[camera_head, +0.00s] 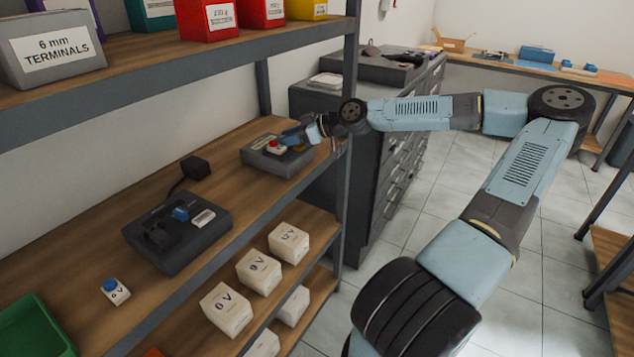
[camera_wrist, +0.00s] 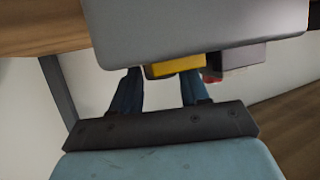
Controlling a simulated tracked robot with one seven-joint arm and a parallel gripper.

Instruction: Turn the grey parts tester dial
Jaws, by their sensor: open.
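A grey tester box (camera_head: 262,164) stands on the middle shelf near the rack's far post. A red knob on a white base (camera_head: 275,147) sits on its top. My gripper (camera_head: 291,138) is just above the box's right side; its blue fingers reach toward the red knob. In the wrist view a large grey face (camera_wrist: 200,25), seemingly this box, fills the top. The fingertips are hidden at the grey edge. I cannot tell which part is the dial, or whether I touch it.
A dark device (camera_head: 180,245) with a blue part and a cabled black adapter (camera_head: 195,167) stands nearer on the shelf. A blue-buttoned white box (camera_head: 116,291) and green bin (camera_head: 35,330) are closer. Labelled bins (camera_head: 58,50) sit on the shelf above. The rack post (camera_head: 346,150) is beside my wrist.

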